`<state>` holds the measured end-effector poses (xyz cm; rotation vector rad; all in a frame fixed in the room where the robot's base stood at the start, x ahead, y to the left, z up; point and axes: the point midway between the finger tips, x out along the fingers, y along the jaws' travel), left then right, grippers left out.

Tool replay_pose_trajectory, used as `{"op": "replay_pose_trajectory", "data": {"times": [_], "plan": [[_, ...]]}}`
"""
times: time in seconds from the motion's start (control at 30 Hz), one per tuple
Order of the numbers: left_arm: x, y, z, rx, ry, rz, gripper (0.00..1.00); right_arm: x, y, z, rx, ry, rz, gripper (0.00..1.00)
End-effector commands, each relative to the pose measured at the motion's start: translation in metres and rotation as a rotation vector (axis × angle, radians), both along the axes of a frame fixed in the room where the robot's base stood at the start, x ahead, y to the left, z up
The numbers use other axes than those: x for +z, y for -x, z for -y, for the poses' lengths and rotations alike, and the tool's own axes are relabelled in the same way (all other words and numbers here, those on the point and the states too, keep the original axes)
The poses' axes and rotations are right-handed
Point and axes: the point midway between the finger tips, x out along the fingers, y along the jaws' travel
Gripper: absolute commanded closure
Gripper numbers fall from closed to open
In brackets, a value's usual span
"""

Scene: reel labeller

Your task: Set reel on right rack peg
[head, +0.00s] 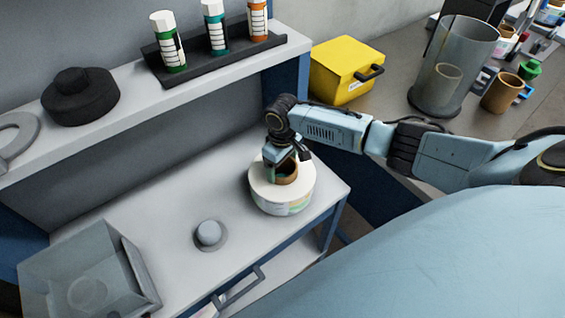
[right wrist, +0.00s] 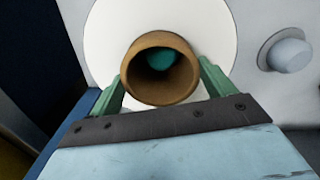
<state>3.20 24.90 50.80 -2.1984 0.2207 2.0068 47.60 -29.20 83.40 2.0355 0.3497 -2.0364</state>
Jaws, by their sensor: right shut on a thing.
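The reel is a white roll (head: 298,194) with a brown core tube standing up from it, at the right end of the grey bench. In the right wrist view the reel (right wrist: 105,40) shows from above, with a teal round shape inside the brown core. My right gripper (head: 282,168) is over the reel, pointing down; its green fingers (right wrist: 161,88) stand on either side of the core and are shut on it. I cannot tell whether the reel rests on the bench or hangs just above it. A grey round-topped peg (head: 209,233) stands bare left of the reel; it also shows in the right wrist view (right wrist: 288,54). My left gripper is not in view.
A clear box (head: 85,270) stands at the bench's left end. The shelf above holds a black round part (head: 80,95) and a black rack (head: 215,55) with several labelled tubes. A yellow box (head: 345,68) and a clear cylinder (head: 455,65) stand on the counter behind my right arm.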

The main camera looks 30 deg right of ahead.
Motion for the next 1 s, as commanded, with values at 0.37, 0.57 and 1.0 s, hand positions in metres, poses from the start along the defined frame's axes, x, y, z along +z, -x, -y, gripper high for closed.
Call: {"op": "replay_pose_trajectory", "data": {"times": [0.37, 0.57, 1.0], "plan": [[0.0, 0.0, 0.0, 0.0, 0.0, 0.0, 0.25, 0.002, -0.002, 0.0, -0.001, -0.002, 0.005, 0.06], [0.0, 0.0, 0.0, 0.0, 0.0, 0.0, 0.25, 0.001, -0.001, 0.0, 0.0, -0.001, 0.002, 0.0], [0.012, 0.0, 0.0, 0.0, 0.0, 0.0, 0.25, 0.058, -0.001, 0.001, 0.001, 0.0, 0.004, 0.0]]}}
